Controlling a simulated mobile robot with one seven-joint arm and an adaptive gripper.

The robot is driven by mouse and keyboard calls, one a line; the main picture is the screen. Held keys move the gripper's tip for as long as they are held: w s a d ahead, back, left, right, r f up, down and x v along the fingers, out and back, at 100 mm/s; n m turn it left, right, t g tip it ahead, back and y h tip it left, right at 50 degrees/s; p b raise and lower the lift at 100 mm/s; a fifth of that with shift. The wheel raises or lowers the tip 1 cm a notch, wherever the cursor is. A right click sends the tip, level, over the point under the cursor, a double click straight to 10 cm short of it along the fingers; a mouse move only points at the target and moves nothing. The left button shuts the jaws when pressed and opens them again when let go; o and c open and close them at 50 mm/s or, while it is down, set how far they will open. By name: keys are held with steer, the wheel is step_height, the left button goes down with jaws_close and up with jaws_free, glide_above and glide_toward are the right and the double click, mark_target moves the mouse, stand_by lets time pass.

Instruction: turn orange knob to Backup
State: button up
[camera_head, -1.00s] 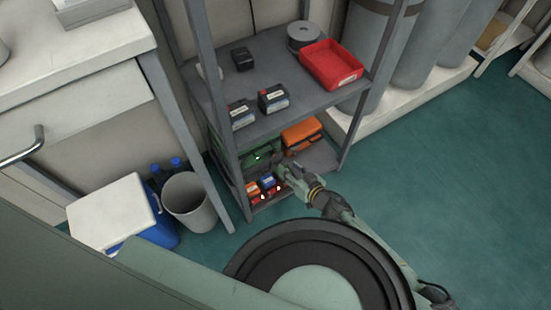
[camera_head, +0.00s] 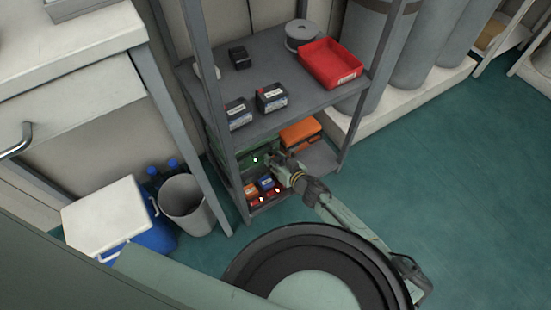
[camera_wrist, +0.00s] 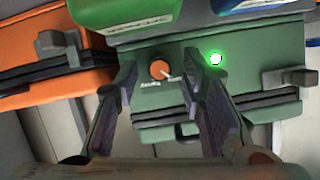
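The orange knob (camera_wrist: 160,69) is a small round knob on a green panel case (camera_wrist: 160,115). A white pointer mark on it points to the lower right, toward the right of two small white labels; the left one seems to read Backup, the right one is blurred. My gripper (camera_wrist: 159,72) is open, with one finger on each side of the knob in the picture and a gap to both. I cannot tell how far the fingertips are from the panel. In the head view my gripper (camera_head: 276,158) reaches into the lower shelf at the green case (camera_head: 251,161) and hides the knob.
A lit green lamp (camera_wrist: 215,59) sits right of the knob. Green and blue boxes (camera_wrist: 245,5) are close above it in the wrist view. An orange case (camera_head: 301,133) stands beside the green case.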

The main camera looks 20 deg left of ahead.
jaws_close()
stand_by(0.5)
steer(key=shift+w+d+f+m+g+y, duration=0.15)
steer(key=shift+m+g+y, duration=0.35)
steer(key=shift+m, duration=0.4)
steer(key=shift+f+m+g+y+b, duration=0.15)
steer(key=shift+m+g+y+b, duration=0.35)
steer(key=shift+m+b, duration=0.45)
steer(key=m+b, duration=0.1)
steer(key=m+y+b, duration=0.1)
steer(key=m+b, duration=0.1)
steer(key=shift+w+d+f+g+b, duration=0.1)
steer(key=shift+f+g+b, duration=0.05)
steer(key=shift+g+b, duration=0.2)
steer(key=shift+m+y+b, duration=0.7)
steer(key=shift+m+b, duration=0.15)
steer(key=shift+g, duration=0.25)
steer(key=shift+o, duration=0.8)
jaws_free()
